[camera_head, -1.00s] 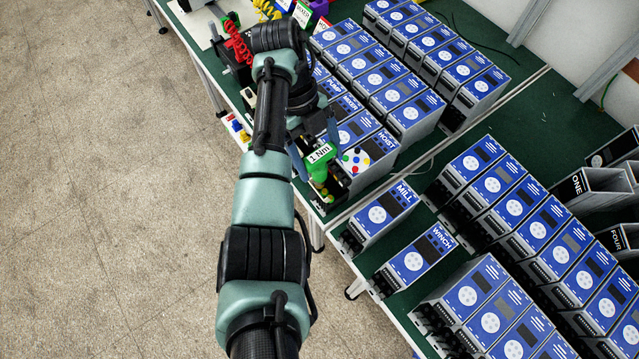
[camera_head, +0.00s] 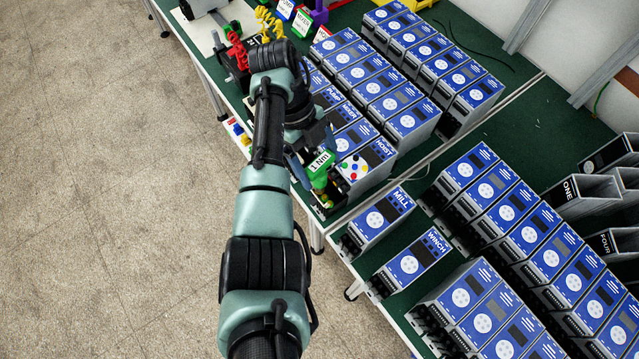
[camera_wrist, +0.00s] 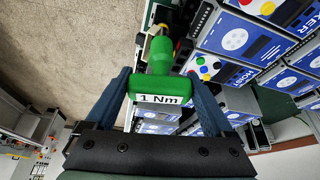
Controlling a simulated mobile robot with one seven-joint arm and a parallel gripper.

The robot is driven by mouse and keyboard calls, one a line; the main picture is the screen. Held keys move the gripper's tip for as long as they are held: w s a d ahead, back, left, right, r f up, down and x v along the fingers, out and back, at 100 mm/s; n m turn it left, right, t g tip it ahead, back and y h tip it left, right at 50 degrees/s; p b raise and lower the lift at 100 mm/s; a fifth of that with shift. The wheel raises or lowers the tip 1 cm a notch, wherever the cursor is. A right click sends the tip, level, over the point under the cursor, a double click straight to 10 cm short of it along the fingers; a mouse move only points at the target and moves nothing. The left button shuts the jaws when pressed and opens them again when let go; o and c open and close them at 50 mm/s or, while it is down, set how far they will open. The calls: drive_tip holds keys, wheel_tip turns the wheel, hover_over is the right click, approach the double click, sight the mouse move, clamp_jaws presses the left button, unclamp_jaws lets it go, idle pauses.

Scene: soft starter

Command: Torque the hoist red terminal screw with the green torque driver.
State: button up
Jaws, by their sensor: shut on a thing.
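The green torque driver (camera_head: 319,171), labelled 1 Nm, stands at the near edge of the bench beside the hoist unit. My gripper (camera_head: 313,156) is shut on the driver's green handle. In the wrist view the handle (camera_wrist: 160,84) sits between the two blue fingers. Its shaft points away from my gripper toward the terminal end of the hoist unit (camera_head: 378,157).
The mill unit (camera_head: 381,214) and winch unit (camera_head: 412,259) stand just nearer on the green bench. Rows of similar blue-faced units (camera_head: 390,95) crowd the far side. Grey bins (camera_head: 584,192) lie at right. The floor (camera_head: 110,200) at left is open.

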idle(0.3)
drive_tip(key=shift+r+n+t+p, duration=0.2)
drive_tip(key=shift+n+t+p, duration=0.1)
drive_tip(key=shift+n+p, duration=0.6)
drive_tip(key=shift+s+n+t+h+p, duration=0.1)
drive_tip(key=shift+n+t+h+p, duration=0.3)
drive_tip(key=shift+n+p, duration=0.5)
drive_tip(key=shift+f+n, duration=0.2)
drive_tip(key=shift+n, duration=0.4)
